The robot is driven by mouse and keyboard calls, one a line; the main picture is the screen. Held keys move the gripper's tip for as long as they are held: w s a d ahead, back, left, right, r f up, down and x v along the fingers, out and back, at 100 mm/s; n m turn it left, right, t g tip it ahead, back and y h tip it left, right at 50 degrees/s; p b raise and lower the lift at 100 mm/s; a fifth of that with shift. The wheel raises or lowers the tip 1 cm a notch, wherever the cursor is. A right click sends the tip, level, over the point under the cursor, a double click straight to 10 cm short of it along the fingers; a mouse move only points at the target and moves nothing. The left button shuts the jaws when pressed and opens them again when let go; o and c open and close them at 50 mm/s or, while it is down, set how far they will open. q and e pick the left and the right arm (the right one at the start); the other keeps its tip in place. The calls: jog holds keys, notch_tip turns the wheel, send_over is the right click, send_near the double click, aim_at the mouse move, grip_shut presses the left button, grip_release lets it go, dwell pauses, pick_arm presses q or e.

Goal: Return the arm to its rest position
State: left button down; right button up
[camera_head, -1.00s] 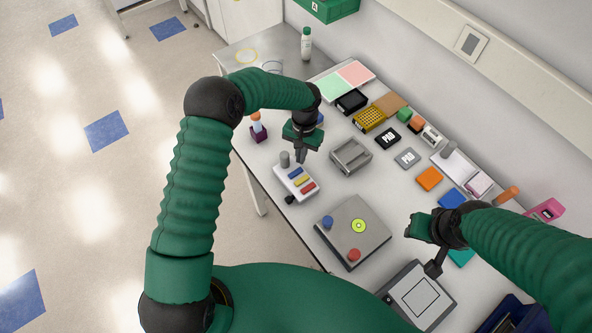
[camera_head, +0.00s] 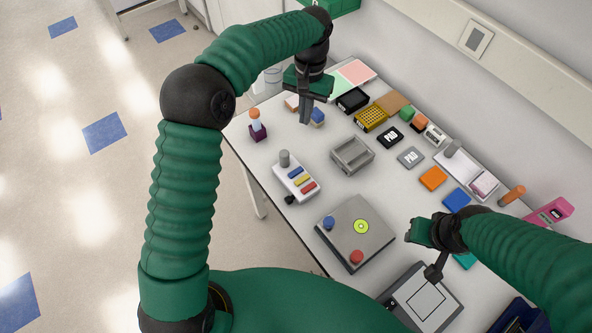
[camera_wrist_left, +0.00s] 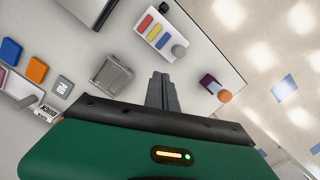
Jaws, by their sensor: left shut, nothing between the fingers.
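My left gripper (camera_head: 306,112) hangs above the far part of the table, its fingers together and empty, pointing down. In the left wrist view its closed fingers (camera_wrist_left: 161,92) show over the table with nothing between them. My left arm arches up and over from the left side of the head view. My right gripper (camera_head: 418,231) is over the near right part of the table, beside the flat grey tablet-like device (camera_head: 424,300); whether its fingers are open or shut is unclear.
Several coloured blocks line the wall side. Floor is open at left.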

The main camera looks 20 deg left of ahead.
dwell(0.4)
pick_arm(q)
jog(key=s+a+f+t+b, duration=0.1)
jog(key=s+f, duration=0.2)
jog(key=s, duration=0.4)
jog(key=s+a+f+n+t+b, duration=0.1)
jog(key=s+a+f, duration=0.1)
jog(key=s, duration=0.5)
jog(key=s+a+f+t+b, duration=0.1)
jog(key=s+f, duration=0.3)
jog(key=s, duration=0.4)
jog(key=shift+a+f+n+t+b, duration=0.3)
jog(key=shift+a+f+t+b, duration=0.15)
jog(key=shift+a, duration=0.3)
jog(key=shift+s+d, duration=0.1)
jog(key=shift+s, duration=0.05)
